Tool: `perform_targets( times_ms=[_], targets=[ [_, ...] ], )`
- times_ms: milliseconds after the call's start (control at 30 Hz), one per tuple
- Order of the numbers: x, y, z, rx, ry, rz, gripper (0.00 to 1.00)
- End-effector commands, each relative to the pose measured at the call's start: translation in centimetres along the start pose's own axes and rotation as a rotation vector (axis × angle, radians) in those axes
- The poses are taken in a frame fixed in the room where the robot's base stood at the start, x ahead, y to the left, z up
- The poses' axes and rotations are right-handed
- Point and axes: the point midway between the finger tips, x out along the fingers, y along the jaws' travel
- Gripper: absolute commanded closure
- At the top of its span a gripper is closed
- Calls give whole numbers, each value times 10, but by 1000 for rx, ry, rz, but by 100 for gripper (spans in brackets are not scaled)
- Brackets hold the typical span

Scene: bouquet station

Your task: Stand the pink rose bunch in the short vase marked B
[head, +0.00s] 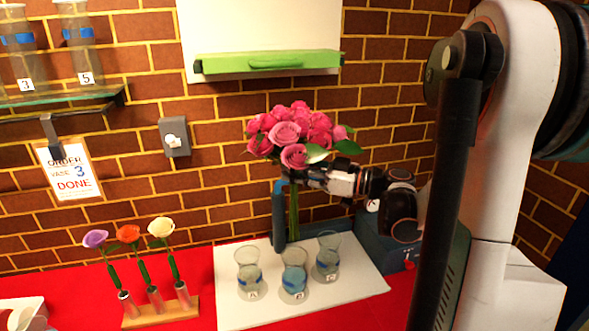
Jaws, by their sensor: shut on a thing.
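The pink rose bunch (293,133) is upright in the head view, blooms up and green stems hanging down. My gripper (300,177) comes in from the right and is shut on the stems just below the blooms. Three clear vases with blue bands stand on a white board (345,296). The vase marked B (294,273) is the middle one. The stem ends show just above its rim in the picture; I cannot tell whether they are over it or behind it. Vase A (248,275) is to its left, vase C (327,257) to its right.
A dark blue post (279,217) stands beside the stems on the left. A blue box (385,246) is at the back right. A wooden rack (161,313) with single flowers stands left on the red table (80,287).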

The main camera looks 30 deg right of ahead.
Motion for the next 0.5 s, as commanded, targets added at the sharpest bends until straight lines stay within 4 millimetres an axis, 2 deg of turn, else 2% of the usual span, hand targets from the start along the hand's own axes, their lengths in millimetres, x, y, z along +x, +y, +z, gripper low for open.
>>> perform_targets(
  times_ms=[500],
  targets=[
    [1,0,34,0,1,1,100]
  ],
)
